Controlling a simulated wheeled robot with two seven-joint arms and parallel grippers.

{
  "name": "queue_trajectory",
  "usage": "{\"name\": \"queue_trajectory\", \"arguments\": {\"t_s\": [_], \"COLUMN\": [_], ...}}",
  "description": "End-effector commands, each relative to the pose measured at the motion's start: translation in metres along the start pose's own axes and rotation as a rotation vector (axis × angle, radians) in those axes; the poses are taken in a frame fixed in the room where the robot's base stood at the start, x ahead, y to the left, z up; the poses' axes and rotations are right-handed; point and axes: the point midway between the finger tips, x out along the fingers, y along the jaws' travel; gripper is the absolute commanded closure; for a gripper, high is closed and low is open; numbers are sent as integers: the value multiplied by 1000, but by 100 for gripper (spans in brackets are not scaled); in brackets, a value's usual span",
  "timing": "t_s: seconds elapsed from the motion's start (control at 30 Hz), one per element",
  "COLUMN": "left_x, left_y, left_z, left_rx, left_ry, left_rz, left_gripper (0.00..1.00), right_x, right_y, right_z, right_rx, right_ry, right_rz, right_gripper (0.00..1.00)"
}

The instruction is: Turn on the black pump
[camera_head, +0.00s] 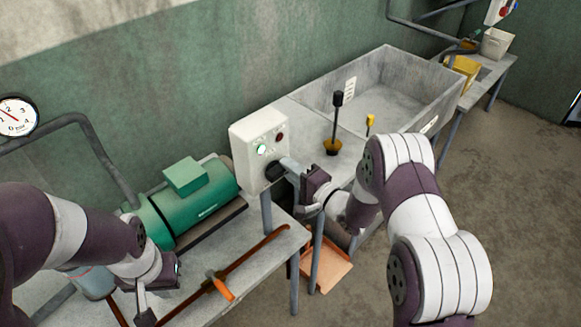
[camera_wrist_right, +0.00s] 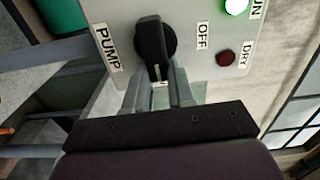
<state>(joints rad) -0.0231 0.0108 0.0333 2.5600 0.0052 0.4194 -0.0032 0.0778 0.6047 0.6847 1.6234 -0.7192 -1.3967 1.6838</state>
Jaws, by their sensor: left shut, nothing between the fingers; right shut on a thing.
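A white control box (camera_head: 258,148) stands above the near table. It carries a black knob (camera_head: 274,171) labelled PUMP, which also shows in the right wrist view (camera_wrist_right: 156,40). The knob's white mark points toward my right gripper, with a label there mostly hidden between the fingers. An OFF label (camera_wrist_right: 202,36) sits to one side. The green lamp (camera_wrist_right: 236,6) is lit; the red lamp (camera_wrist_right: 226,58) looks dark. My right gripper (camera_wrist_right: 158,82) is shut on the knob's lower end. My left gripper (camera_head: 142,303) is shut and empty over the near table.
A green motor (camera_head: 190,203) lies on the near table (camera_head: 262,255), left of the box. A brown rod (camera_head: 250,252) and an orange-handled tool (camera_head: 221,288) lie in front. A grey trough (camera_head: 395,92) stands behind, with a black-handled tool (camera_head: 336,118) near it. Open floor lies right.

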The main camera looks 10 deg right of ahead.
Motion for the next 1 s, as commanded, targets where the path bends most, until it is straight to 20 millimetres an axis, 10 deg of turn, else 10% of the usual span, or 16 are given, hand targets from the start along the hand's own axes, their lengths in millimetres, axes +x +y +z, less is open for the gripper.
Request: {"name": "queue_trajectory", "arguments": {"t_s": [0.67, 0.7, 0.73, 1.0], "left_x": [-2, -2, -2, -1], "left_y": [0, 0, 0, 0], "left_z": [0, 0, 0, 0], "left_rx": [0, 0, 0, 0], "left_ry": [0, 0, 0, 0], "left_rz": [0, 0, 0, 0], "left_gripper": [100, 100, 100, 100], "right_x": [1, 1, 1, 0], "right_y": [-1, -1, -1, 1], "right_z": [-1, -1, -1, -1], "right_rx": [51, 51, 51, 52], "right_ry": [2, 2, 2, 1], "right_rz": [-6, -6, -6, -2], "right_gripper": [100, 63, 54, 51]}}
